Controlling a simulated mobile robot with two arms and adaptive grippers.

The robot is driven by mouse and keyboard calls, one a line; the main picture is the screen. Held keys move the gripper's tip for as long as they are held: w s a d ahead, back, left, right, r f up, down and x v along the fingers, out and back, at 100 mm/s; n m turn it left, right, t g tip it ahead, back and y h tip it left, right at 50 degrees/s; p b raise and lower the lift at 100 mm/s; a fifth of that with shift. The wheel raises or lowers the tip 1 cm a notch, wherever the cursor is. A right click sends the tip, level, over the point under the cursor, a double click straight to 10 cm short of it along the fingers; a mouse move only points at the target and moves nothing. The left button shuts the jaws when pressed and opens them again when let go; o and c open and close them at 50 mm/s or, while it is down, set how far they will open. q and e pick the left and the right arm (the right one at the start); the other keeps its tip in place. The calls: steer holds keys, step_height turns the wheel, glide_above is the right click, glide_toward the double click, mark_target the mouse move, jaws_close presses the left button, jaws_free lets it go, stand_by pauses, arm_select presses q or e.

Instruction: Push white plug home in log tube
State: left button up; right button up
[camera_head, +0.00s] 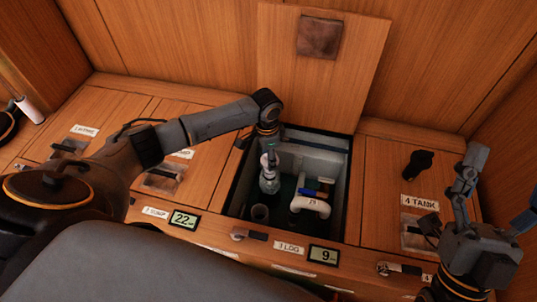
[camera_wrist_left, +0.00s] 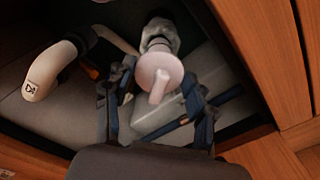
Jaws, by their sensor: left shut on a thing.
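The white plug (camera_wrist_left: 160,73) shows in the left wrist view as a pale round disc with a stub handle. My left gripper (camera_wrist_left: 155,88) has a finger on each side of it and is shut on it. In the head view my left gripper (camera_head: 269,148) points down into the open log compartment. A grey-white upright fitting, perhaps the log tube (camera_head: 269,180), is below it and also shows beyond the disc in the wrist view (camera_wrist_left: 160,36). How deep the plug sits is hidden. My right gripper (camera_head: 494,195) is open and empty at the far right.
A white elbow pipe (camera_head: 313,206) and a blue handle (camera_head: 316,192) are close on the right in the compartment. The raised wooden lid (camera_head: 315,75) stands behind. Wooden edges surround the opening.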

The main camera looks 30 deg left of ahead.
steer(key=shift+w+a+f+g, duration=0.1)
steer(key=shift+w+f+g, duration=0.3)
steer(key=shift+w, duration=0.25)
steer(key=shift+w, duration=0.1)
stand_by(0.5)
arm_select(q)
steer(key=shift+p, duration=0.7)
arm_select(e)
steer(key=shift+w+a+f+g+h, duration=0.2)
steer(key=shift+w+f+g+h, duration=0.5)
steer(key=shift+w+f+g, duration=0.9)
steer(key=shift+s+f, duration=0.1)
steer(key=shift+f, duration=0.1)
arm_select(q)
steer(key=shift+f, duration=0.15)
arm_select(e)
steer(key=shift+s+r+t, duration=0.15)
steer(key=shift+r+t, duration=0.1)
steer(key=shift+t, duration=0.15)
